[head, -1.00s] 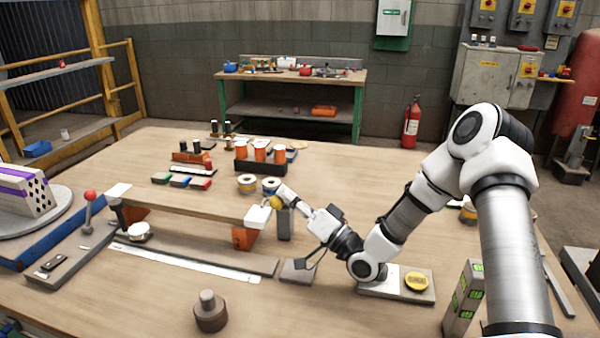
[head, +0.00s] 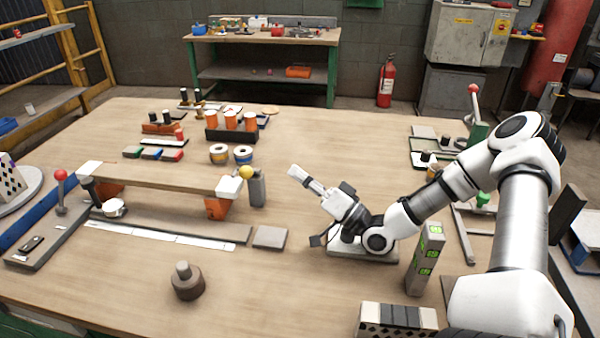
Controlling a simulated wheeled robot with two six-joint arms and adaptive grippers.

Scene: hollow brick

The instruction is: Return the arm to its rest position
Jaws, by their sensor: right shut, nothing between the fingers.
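My right arm comes in from the right, and its gripper (head: 298,174) points up and to the left over the open middle of the table (head: 330,120). The gripper is shut and empty, clear of the things around it. My right forearm and wrist stand over a grey plate (head: 362,252), which they partly hide. My left gripper is not in view.
A long raised plank (head: 160,178) with a yellow ball (head: 246,172) at its end lies to the left. A grey post with green level vials (head: 425,258) stands beside my arm. A dark weight (head: 187,282) is at the front. A perforated brick (head: 398,318) shows at the bottom edge.

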